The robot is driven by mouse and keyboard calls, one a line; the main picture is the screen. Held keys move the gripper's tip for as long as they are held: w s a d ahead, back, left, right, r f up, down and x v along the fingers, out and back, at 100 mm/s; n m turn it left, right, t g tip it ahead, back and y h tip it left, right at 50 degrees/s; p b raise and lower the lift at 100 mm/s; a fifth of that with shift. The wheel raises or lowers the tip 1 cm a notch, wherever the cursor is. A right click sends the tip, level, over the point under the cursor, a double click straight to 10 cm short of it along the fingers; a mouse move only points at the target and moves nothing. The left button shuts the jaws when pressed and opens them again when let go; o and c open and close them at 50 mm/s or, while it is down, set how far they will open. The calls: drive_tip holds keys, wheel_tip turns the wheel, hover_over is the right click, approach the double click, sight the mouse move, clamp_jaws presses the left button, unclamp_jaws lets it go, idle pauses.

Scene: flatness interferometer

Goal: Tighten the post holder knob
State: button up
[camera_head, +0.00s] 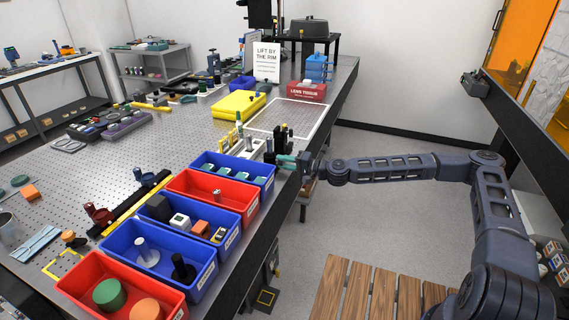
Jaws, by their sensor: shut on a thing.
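My gripper (285,159), with teal parts at its tip, is at the right edge of the optical table (95,160), at the end of my arm reaching in from the right. It is shut at the near side of a small group of dark upright posts and holders (281,138). The post holder knob is too small and too covered by the fingers to make out on its own. The holders look upright. I cannot tell from here how the knob is turned.
Blue bins (263,181) and red bins (178,182) with parts line the table's front edge, close left of my gripper. A white-outlined area (290,117) behind the posts is mostly clear. A yellow case (239,104) and red lens tissue box (307,91) stand farther back.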

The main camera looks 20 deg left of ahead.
drive_tip(key=o, duration=1)
drive_tip(key=shift+c, duration=0.2)
drive_tip(key=shift+d, duration=0.15)
drive_tip(key=d, duration=1)
drive_tip(key=shift+d+r, duration=0.15)
drive_tip(key=shift+d, duration=0.1)
